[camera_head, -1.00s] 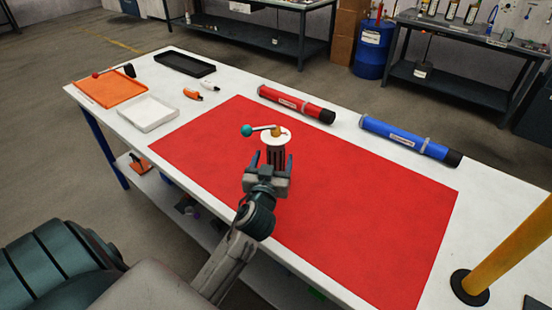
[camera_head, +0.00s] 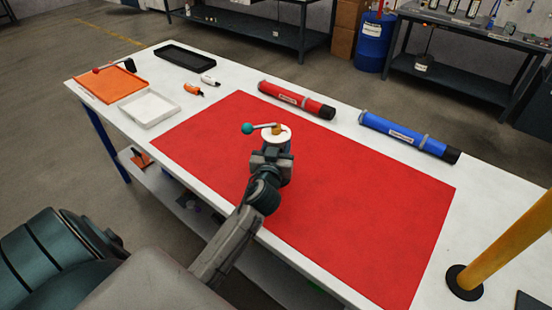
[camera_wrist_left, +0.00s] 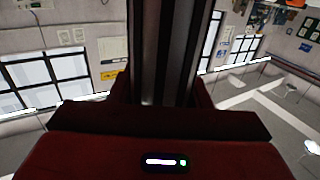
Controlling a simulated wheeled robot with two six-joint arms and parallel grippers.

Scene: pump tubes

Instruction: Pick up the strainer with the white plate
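The strainer with the white plate (camera_head: 268,137) stands upright over the red mat in the head view. The lower part of the strainer is hidden behind the gripper. My right gripper is not in view.
The red mat (camera_head: 360,220) is otherwise clear. A red tube (camera_head: 295,99) and a blue tube (camera_head: 405,137) lie along the back. An orange tray (camera_head: 108,86), a white tray (camera_head: 150,109) and a black tray (camera_head: 185,57) are at left. A yellow post (camera_head: 510,240) stands at right.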

